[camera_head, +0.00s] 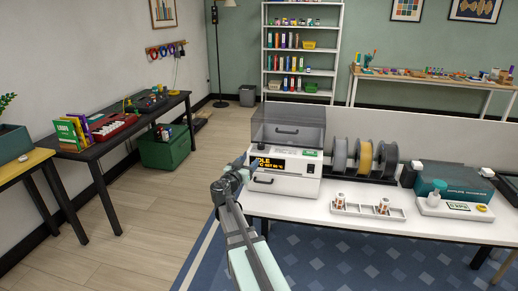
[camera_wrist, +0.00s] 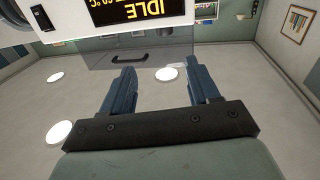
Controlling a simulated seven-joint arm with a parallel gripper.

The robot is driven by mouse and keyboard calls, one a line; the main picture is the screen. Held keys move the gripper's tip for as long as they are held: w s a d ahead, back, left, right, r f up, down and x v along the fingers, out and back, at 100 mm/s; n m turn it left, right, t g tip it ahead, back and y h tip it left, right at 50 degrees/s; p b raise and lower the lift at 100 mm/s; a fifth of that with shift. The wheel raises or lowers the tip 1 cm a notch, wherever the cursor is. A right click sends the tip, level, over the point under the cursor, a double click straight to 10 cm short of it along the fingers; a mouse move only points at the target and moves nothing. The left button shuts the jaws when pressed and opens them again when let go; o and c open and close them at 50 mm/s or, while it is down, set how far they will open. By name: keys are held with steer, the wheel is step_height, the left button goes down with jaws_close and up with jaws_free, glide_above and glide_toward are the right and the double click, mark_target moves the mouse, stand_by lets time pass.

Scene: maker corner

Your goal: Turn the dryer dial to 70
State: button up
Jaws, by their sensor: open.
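The dryer (camera_head: 292,185) is a white box with a smoky clear lid (camera_head: 288,122) on the white table. Its dark display (camera_head: 275,165) shows IDLE in yellow; the smaller line below is too small to read surely. The display (camera_wrist: 135,10) is upside down and cut off at the top of the wrist view. I cannot clearly make out the dial; a small round part shows on the dryer's right front. My gripper (camera_head: 243,170) is in front of the dryer's left side, near the display. In the wrist view its two fingers (camera_wrist: 162,78) are spread with nothing between them.
Filament spools (camera_head: 364,157) stand right of the dryer. A white tray (camera_head: 368,211) with small parts lies before them. A teal-and-white machine (camera_head: 455,188) is at the table's right. A black table (camera_head: 118,125) stands at the left.

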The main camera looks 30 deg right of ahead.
mark_target(259, 147)
steer(key=shift+t, duration=0.3)
steer(key=x, duration=1.4)
steer(key=shift+w+a+f, duration=0.2)
steer(key=shift+f, duration=0.05)
steer(key=c, duration=1)
